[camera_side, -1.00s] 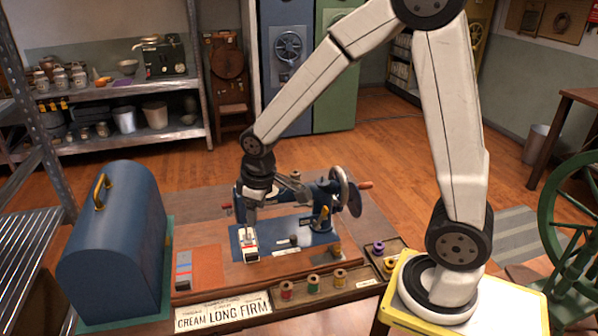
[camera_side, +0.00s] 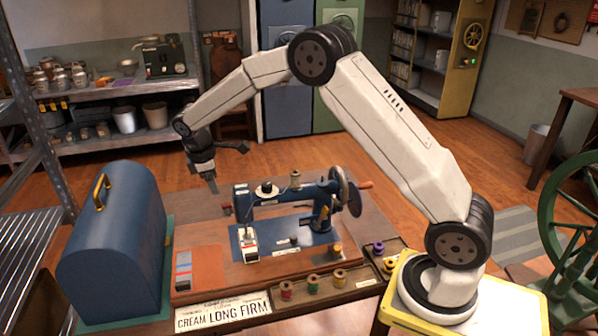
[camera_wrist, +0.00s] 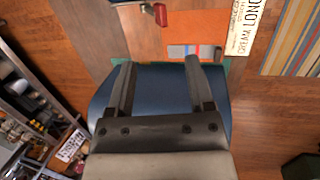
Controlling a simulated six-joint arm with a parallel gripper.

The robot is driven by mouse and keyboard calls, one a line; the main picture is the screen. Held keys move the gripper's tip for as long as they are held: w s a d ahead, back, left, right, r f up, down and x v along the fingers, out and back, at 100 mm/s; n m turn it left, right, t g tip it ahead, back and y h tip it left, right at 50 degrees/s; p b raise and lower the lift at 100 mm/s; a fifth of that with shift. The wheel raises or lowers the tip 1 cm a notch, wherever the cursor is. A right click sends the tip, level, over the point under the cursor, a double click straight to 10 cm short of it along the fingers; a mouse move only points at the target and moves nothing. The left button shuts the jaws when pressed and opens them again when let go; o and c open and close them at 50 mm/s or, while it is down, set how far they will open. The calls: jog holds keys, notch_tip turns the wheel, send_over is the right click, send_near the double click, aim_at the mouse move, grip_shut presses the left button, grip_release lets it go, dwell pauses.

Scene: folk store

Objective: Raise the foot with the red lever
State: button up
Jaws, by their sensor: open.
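A dark blue sewing machine (camera_side: 290,200) stands on a wooden base on the table. The red lever (camera_side: 227,209) sticks out at the left end of its head; it also shows in the wrist view (camera_wrist: 160,14), near the top edge. Below the head, at the needle end, is a small white and red block (camera_side: 251,246); I cannot make out the foot itself. My gripper (camera_side: 212,187) hangs above and left of the lever, apart from it. In the wrist view my gripper (camera_wrist: 160,62) is open, with nothing between its fingers.
A blue domed case (camera_side: 115,240) with a gold handle stands left of the machine. An orange cloth (camera_side: 199,265) lies between them. Several thread spools (camera_side: 313,283) sit in a front tray. The handwheel (camera_side: 345,190) is at the machine's right end.

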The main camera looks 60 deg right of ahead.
aim_at(223, 205)
jog(key=shift+d+f, duration=0.1)
jog(key=shift+f, duration=0.1)
jog(key=shift+x, duration=3.85)
jog(key=shift+f, duration=0.4)
jog(key=shift+w+d+r, duration=0.1)
jog(key=shift+w+d, duration=0.05)
jog(key=shift+d, duration=0.05)
